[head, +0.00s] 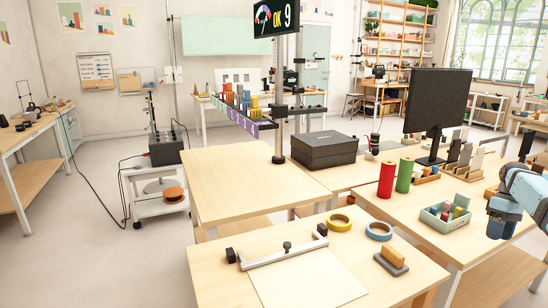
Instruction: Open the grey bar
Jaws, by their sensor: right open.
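The grey bar (270,257) lies along the back edge of a cream sheet or board (310,281) on the front table. Its two ends bend toward small dark mounts, and a dark knob (287,246) stands near its middle. It looks low and close to the table top; whether it touches the sheet is hard to tell. My right gripper (500,228) is at the right edge, blue and pointing down, well apart from the bar. It is open and nothing shows in it. My left gripper is out of view.
Red (386,180) and green (404,175) cylinders and a green tray (444,222) stand behind. The left table (235,185) is mostly clear.

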